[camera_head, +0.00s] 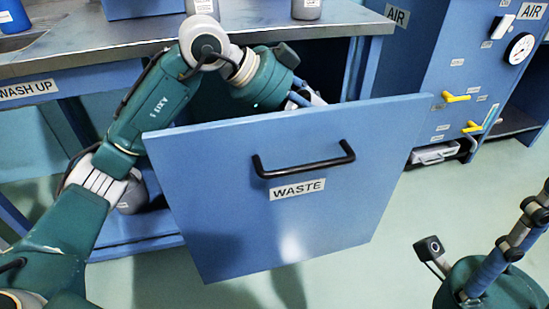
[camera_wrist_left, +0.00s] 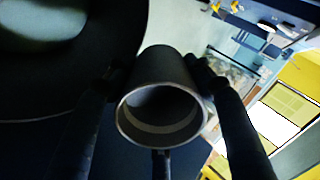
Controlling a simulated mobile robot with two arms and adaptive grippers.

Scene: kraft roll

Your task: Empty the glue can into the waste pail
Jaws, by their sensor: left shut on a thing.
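The waste drawer's blue front (camera_head: 330,220), with a black handle and a WASTE label, stands pulled out in the head view. My left arm reaches over behind it, and my left gripper (camera_head: 305,95) is mostly hidden there. In the left wrist view my left gripper (camera_wrist_left: 157,72) is shut on the glue can (camera_wrist_left: 165,85), a dark grey cylinder with a handle below. Its open mouth faces the camera; I cannot tell how much glue is inside. A large dark round rim (camera_wrist_left: 125,45), likely the waste pail, lies beside it at left.
A metal worktop (camera_head: 110,38) runs above the drawer, with grey containers (camera_head: 306,8) and a blue vessel (camera_head: 13,15) on it. A blue panel with AIR labels and yellow valve handles (camera_head: 456,97) stands at right.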

